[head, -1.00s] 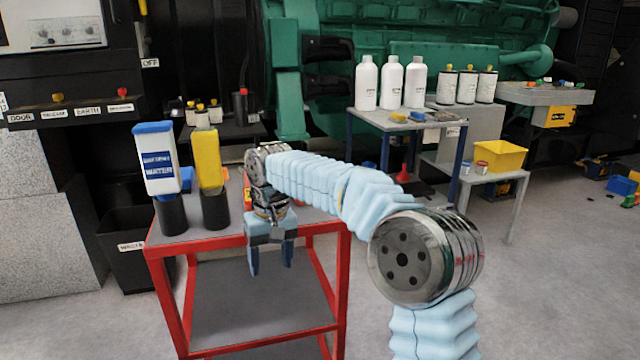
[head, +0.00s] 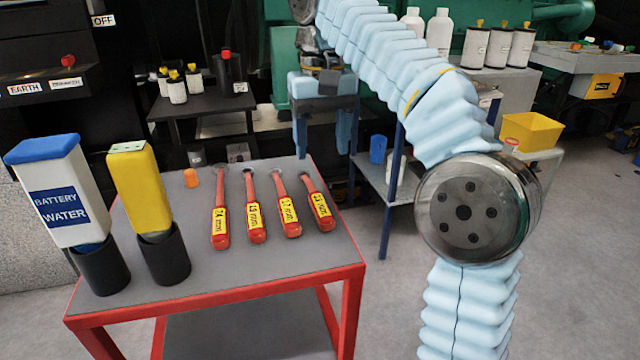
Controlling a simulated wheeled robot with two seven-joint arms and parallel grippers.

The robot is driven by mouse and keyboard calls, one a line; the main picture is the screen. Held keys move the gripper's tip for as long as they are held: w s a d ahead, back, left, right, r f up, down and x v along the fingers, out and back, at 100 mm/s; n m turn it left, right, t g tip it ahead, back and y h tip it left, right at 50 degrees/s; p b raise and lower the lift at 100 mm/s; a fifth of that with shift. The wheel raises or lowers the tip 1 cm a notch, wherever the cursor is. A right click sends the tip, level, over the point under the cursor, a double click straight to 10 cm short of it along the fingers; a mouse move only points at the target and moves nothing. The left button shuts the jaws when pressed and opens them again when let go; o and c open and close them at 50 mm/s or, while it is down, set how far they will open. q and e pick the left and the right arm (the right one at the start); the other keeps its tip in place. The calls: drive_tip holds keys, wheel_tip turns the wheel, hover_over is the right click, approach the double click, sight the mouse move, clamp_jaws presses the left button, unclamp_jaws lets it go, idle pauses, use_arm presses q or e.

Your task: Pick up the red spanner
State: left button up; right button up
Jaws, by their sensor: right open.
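Several red spanners with yellow size labels lie side by side on the grey top of the red-framed trolley (head: 290,272). From left to right they are a first spanner (head: 220,222), a second (head: 254,212), a third (head: 284,208) and a fourth (head: 317,200). Their handles point toward me and their heads point away. My right gripper (head: 322,150) is open and empty, fingers pointing down. It appears above and beyond the trolley's far right corner, apart from the spanners. My left gripper is out of view.
A white battery water bottle (head: 62,200) and a yellow bottle (head: 137,190) stand in black holders on the trolley's left.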

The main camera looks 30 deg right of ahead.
drive_tip(key=b, duration=0.3)
hover_over(323, 207)
wheel_tip(323, 207, down, 7)
drive_tip(key=shift+f, duration=0.15)
wheel_tip(323, 207, down, 6)
drive_tip(key=shift+f+b, duration=0.1)
drive_tip(key=shift+b, duration=0.4)
clamp_jaws()
